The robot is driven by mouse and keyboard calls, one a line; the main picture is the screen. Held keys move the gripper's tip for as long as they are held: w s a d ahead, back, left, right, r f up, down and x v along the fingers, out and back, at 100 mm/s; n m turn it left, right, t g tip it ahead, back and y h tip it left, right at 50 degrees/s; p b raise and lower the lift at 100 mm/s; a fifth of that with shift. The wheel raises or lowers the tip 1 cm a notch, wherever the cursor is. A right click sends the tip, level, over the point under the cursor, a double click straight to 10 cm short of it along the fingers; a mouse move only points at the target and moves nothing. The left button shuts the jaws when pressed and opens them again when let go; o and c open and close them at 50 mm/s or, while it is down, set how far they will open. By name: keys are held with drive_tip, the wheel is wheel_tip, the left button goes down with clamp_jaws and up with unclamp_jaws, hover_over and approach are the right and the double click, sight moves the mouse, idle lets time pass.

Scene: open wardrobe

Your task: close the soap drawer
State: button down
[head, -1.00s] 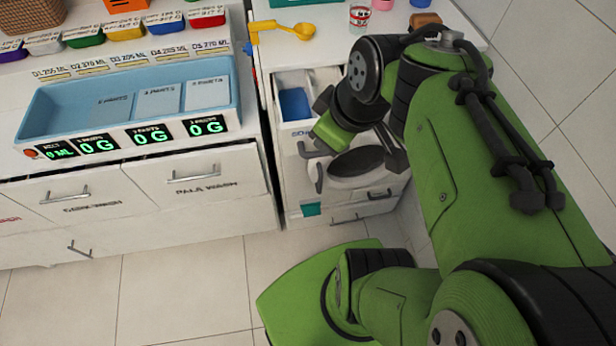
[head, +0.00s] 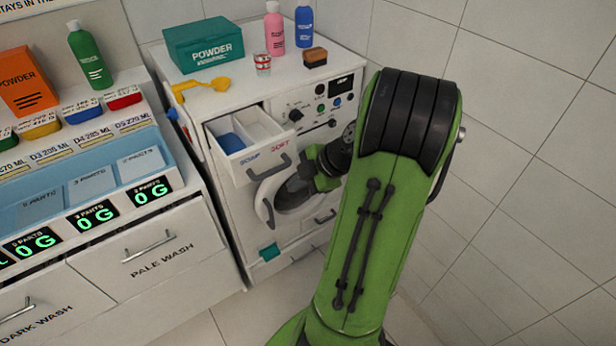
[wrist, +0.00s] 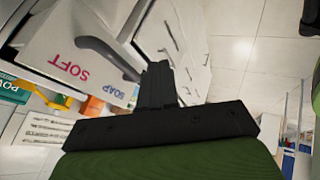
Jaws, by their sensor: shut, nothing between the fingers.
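The soap drawer (head: 246,145) is pulled out of the upper front of the white washing machine, with a blue compartment on its left and a white one beside it. Its front carries the words SOAP and SOFT and a grey bar handle (head: 270,168). In the wrist view the drawer front (wrist: 68,45) and its handle (wrist: 108,56) are close to my gripper (wrist: 157,68). Its dark fingers are together and empty, just beside the handle's end; I cannot tell whether they touch it. In the head view my fingers are hard to make out beside the drawer's right side.
The round washer door (head: 265,208) lies below the drawer, partly covered by my arm. A teal powder box (head: 204,46), pink bottle (head: 274,30), blue bottle (head: 304,24) and yellow scoop (head: 200,88) stand on top. A counter with a blue tray (head: 90,190) is at left.

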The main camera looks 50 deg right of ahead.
drive_tip(key=shift+w+d+f+p, duration=0.15)
drive_tip(key=shift+w, duration=0.7)
drive_tip(key=shift+w+d+f+p, duration=0.1)
drive_tip(key=shift+w+d+f, duration=0.05)
drive_tip(key=shift+w, duration=0.65)
drive_tip(key=shift+w+d+f+p, duration=0.15)
drive_tip(key=shift+w, duration=0.7)
drive_tip(key=shift+w, duration=0.1)
